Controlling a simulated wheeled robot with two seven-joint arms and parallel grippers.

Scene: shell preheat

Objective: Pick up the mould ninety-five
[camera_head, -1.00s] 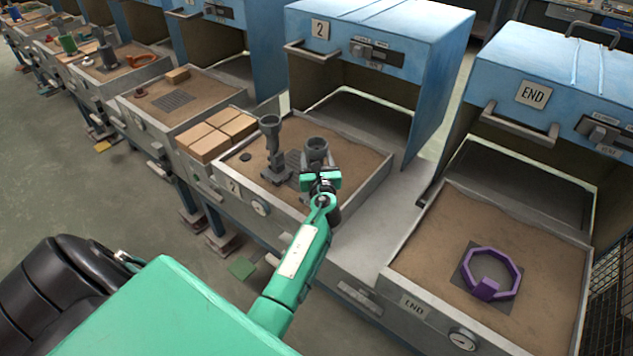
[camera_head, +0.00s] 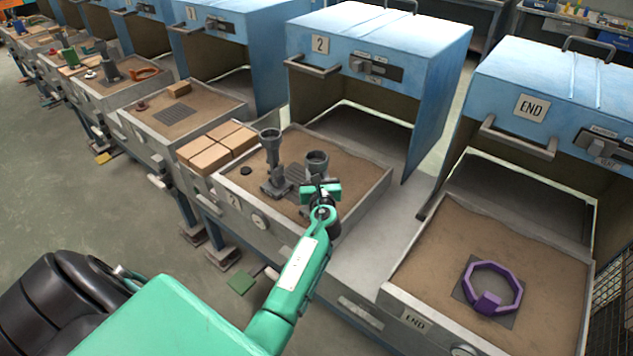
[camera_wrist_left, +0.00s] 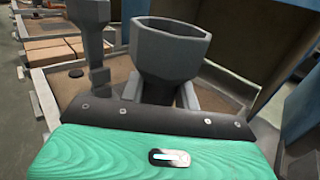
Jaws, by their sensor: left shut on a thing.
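A grey mould with a wide faceted cup top (camera_head: 317,160) stands upright in the sand tray marked 2 (camera_head: 262,217). It fills the upper middle of the left wrist view (camera_wrist_left: 168,52). No number can be read on it. My left gripper (camera_wrist_left: 158,92) is shut on its narrower lower part, one finger on each side. In the head view the gripper's green body hides the mould's base. A taller grey mould with a flared top (camera_head: 271,160) stands just to the left, apart from the gripper. My right gripper is not in view.
Tan blocks (camera_head: 216,147) sit left of the tray. The blue hood marked 2 (camera_head: 380,50) stands open behind it. A purple ring-shaped piece (camera_head: 492,288) lies in the END tray (camera_head: 560,265) at right. A grey ledge (camera_head: 385,240) between the trays is clear.

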